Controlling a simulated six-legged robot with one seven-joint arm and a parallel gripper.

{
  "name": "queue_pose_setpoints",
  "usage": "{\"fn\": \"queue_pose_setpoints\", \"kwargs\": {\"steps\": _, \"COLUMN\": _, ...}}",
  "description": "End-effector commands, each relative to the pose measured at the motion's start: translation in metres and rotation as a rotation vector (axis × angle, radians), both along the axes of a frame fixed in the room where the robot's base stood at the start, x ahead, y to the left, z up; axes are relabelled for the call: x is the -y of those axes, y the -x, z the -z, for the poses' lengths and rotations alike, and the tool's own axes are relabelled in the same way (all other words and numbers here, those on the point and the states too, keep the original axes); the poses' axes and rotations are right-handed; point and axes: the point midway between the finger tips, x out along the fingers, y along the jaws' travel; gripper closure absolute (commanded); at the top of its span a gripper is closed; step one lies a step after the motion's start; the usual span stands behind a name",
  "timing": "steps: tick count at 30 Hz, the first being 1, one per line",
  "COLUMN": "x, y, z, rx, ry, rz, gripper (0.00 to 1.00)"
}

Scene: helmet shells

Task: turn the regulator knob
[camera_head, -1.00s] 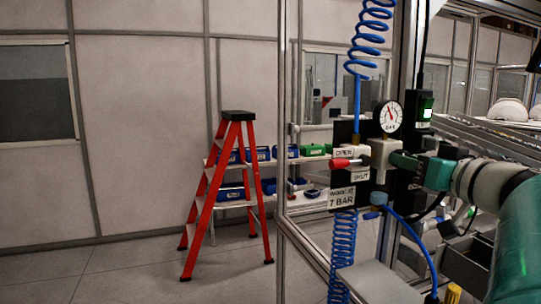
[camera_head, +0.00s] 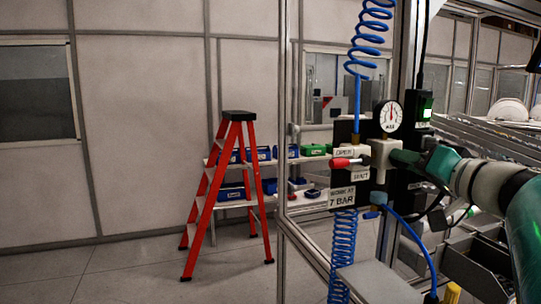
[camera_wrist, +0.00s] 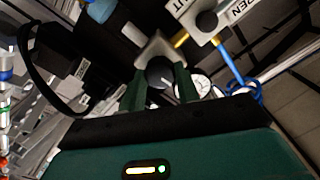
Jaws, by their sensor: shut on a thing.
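The regulator (camera_head: 384,152) is a pale block on a dark panel, with a round white pressure gauge (camera_head: 390,115) on top. The gauge needle points nearly straight up. My gripper (camera_head: 400,158) reaches in from the right and meets the regulator's right side. In the wrist view the dark round regulator knob (camera_wrist: 160,72) with a pale mark sits between the two green fingers of my gripper (camera_wrist: 160,88), which are shut on it. A valve with a red handle (camera_head: 342,163) is left of the regulator, between OPEN and SHUT labels. A sign (camera_head: 342,197) reads 7 BAR.
Blue coiled hoses (camera_head: 368,30) run above and below the panel. A metal frame post (camera_head: 283,150) stands to the left. A red stepladder (camera_head: 232,190) and a shelf with blue and green bins (camera_head: 312,150) stand behind. White helmet shells (camera_head: 507,110) lie at right.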

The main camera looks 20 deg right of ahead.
Motion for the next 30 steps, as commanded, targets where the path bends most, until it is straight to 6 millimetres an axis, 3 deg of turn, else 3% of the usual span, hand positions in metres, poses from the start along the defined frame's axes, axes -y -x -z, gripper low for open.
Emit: {"fn": "queue_pose_setpoints", "kwargs": {"steps": 30, "x": 0.0009, "y": 0.0011, "z": 0.0002, "rx": -0.027, "ry": -0.964, "rz": 0.002, "gripper": 0.91}}
